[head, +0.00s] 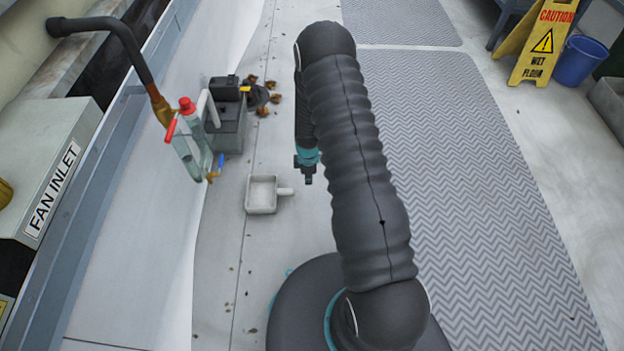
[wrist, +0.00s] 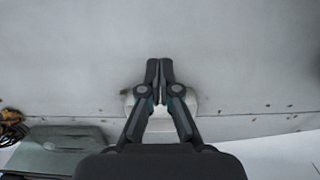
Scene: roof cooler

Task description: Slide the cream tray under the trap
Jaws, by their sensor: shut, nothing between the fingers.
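The cream tray (head: 262,207) is a small square open pan with a short handle (head: 285,191) on its right side. It lies on the pale floor in the head view. The trap (head: 190,158) is a clear tube assembly with red caps and a blue-handled valve, beyond the tray to its upper left; the tray is apart from it. My gripper (head: 308,176) is shut and empty, pointing down, right of and slightly beyond the handle's end. In the wrist view my gripper (wrist: 159,64) shows its fingers together, partly hiding a pale shape, probably the tray.
A grey pump box (head: 228,130) stands beside the trap, with dry leaves (head: 268,92) beyond it. The FAN INLET box (head: 45,150) is at left. Floor around the tray is mostly clear, with small debris nearer me.

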